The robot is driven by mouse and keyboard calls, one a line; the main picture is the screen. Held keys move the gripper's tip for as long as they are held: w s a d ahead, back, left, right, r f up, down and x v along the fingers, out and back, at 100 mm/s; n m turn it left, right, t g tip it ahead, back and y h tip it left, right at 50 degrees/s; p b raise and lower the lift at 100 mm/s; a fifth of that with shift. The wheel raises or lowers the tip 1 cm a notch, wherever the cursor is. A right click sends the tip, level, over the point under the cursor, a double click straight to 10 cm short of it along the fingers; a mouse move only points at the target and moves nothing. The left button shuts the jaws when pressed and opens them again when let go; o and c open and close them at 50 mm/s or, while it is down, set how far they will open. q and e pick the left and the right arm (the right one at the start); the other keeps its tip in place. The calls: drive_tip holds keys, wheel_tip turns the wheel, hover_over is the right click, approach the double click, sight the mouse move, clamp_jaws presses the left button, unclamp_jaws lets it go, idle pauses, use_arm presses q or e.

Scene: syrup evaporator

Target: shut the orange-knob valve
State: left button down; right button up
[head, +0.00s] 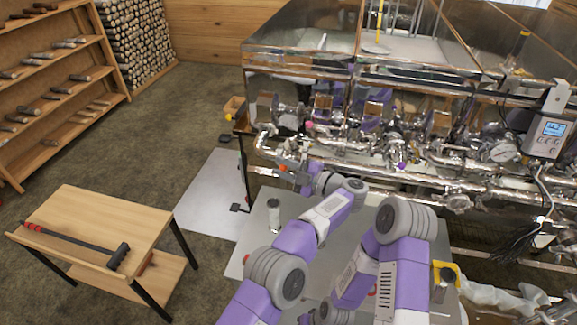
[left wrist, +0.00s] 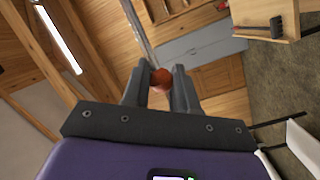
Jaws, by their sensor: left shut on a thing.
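The orange knob (left wrist: 161,76) of the valve shows in the left wrist view between the two fingertips of my left gripper (left wrist: 160,84). The fingers are shut on it, one on each side. In the head view my left gripper (head: 293,173) is at the left end of the evaporator's front pipes, and a small orange spot of the knob (head: 283,168) shows at its tips. The valve's body and lever are mostly hidden, so I cannot tell the lever's angle. My right gripper does not show clearly in the head view.
Other knobs on the pipework are pink (head: 309,125), yellow (head: 229,117) and purple (head: 402,165). Steel pipes and gauges (head: 503,151) crowd around.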

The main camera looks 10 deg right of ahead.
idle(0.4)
use_arm(q)
drive_tip(key=c, duration=1.2)
unclamp_jaws()
drive_tip(key=o, duration=0.3)
drive_tip(key=shift+w+d, duration=0.1)
drive_tip(key=shift+w, duration=0.05)
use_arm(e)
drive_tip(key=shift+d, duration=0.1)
